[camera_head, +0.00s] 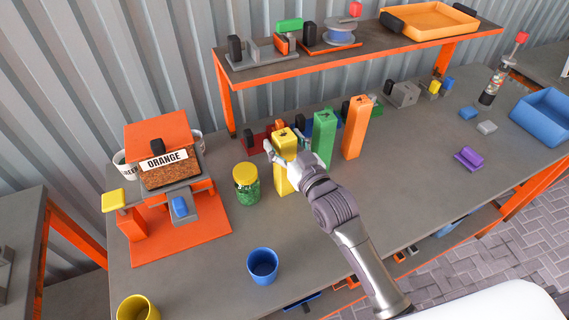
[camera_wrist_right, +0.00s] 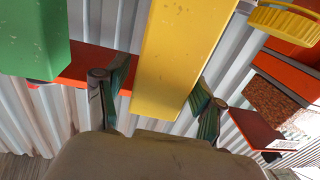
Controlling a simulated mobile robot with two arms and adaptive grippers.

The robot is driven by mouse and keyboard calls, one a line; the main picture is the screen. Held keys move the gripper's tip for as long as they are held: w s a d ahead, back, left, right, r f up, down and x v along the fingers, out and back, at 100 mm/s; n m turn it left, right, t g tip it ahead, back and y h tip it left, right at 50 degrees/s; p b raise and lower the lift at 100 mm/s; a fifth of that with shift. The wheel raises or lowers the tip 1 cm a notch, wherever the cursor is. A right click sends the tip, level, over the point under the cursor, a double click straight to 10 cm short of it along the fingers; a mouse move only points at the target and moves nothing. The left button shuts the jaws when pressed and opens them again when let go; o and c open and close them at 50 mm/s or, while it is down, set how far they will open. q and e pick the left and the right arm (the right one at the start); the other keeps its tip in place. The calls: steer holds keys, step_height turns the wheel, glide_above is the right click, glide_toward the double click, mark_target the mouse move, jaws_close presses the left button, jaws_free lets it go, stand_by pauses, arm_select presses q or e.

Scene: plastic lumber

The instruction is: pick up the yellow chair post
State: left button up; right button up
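The yellow chair post (camera_head: 280,183) stands upright on the grey table, to the left of a green post (camera_head: 324,137) and an orange post (camera_head: 356,128). My right gripper (camera_head: 284,151) is at the upper part of the yellow post and hides some of it. In the right wrist view, the yellow post (camera_wrist_right: 182,55) lies between the two fingers of my right gripper (camera_wrist_right: 163,88), one on each side. Narrow gaps seem to show beside it, so the fingers look open around it. The green post (camera_wrist_right: 32,40) is at the left there. My left gripper is not in view.
A jar with a yellow lid (camera_head: 246,184) stands close left of the yellow post. A blue cup (camera_head: 262,265) and a yellow cup (camera_head: 138,309) are nearer the front. An orange-framed shelf (camera_head: 340,56) spans the back. The table's front middle is mostly clear.

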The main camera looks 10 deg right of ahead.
jaws_close()
steer(key=shift+r, duration=0.15)
